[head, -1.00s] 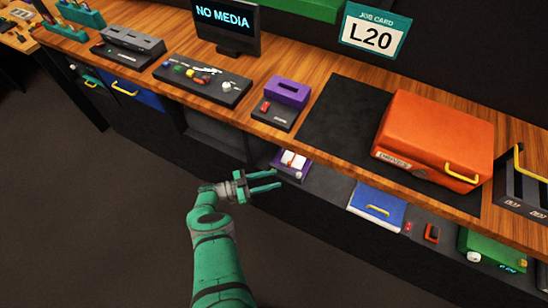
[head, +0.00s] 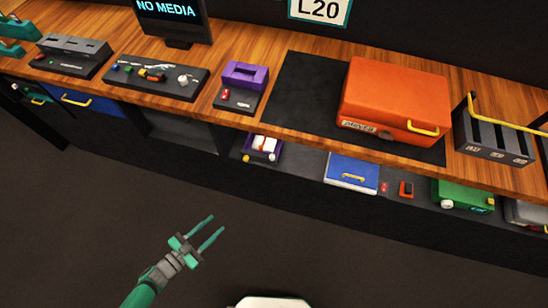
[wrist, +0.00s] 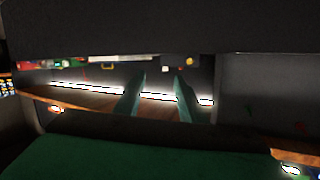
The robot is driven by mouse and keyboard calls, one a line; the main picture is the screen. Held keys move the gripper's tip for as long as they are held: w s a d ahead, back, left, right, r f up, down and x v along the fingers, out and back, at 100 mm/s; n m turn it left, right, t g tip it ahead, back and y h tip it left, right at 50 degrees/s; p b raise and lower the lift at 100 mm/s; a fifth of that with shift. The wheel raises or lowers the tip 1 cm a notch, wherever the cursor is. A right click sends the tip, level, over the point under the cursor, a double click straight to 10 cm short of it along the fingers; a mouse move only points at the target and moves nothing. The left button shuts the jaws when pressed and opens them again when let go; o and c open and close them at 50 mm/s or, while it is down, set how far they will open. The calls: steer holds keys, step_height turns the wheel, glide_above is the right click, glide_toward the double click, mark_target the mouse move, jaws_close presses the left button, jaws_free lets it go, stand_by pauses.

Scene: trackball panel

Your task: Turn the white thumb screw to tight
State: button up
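Two small white knobs show in the head view, and I cannot tell which is the white thumb screw. One white knob (head: 183,81) is at the right end of a black control panel (head: 150,88) on the bench. Another white knob (head: 447,204) is on the front of a green box (head: 470,190) on the lower shelf. My gripper (head: 217,223) is open and empty, over dark floor in front of the bench, apart from both knobs. Its two fingers show apart in the wrist view (wrist: 160,77).
An orange case (head: 395,95) rests on a black mat (head: 290,95) on the wooden bench. A purple block (head: 245,76) stands left of the mat. The lower shelf holds a blue box (head: 352,170) and a purple tray (head: 249,151). The floor around my gripper looks clear.

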steer(key=s+d+r+n+t+y, duration=0.1)
steer(key=s+d+r+n+y, duration=0.3)
steer(key=s+d+r, duration=0.4)
steer(key=s+d, duration=0.6)
steer(key=shift+s+d+r+n+t+y, duration=0.2)
steer(key=shift+s+d+n+t+y, duration=0.1)
steer(key=shift+d+t, duration=0.1)
steer(key=d+r, duration=0.2)
steer(key=d+r+n+y, duration=0.1)
steer(key=d+r, duration=0.1)
steer(key=r, duration=0.1)
steer(key=d+r+n+y, duration=0.1)
steer(key=d+r, duration=0.1)
steer(key=shift+s+r+t, duration=0.15)
steer(key=shift+r+t, duration=0.2)
steer(key=shift+t, duration=0.05)
steer(key=shift+c, duration=0.7)
steer(key=w+d+r+n+y, duration=0.2)
steer(key=d+r, duration=0.1)
steer(key=r, duration=0.6)
steer(key=shift+n+t+y, duration=0.3)
steer(key=shift+n+y, duration=0.1)
steer(key=shift+w+d, duration=0.1)
steer(key=shift+d, duration=0.05)
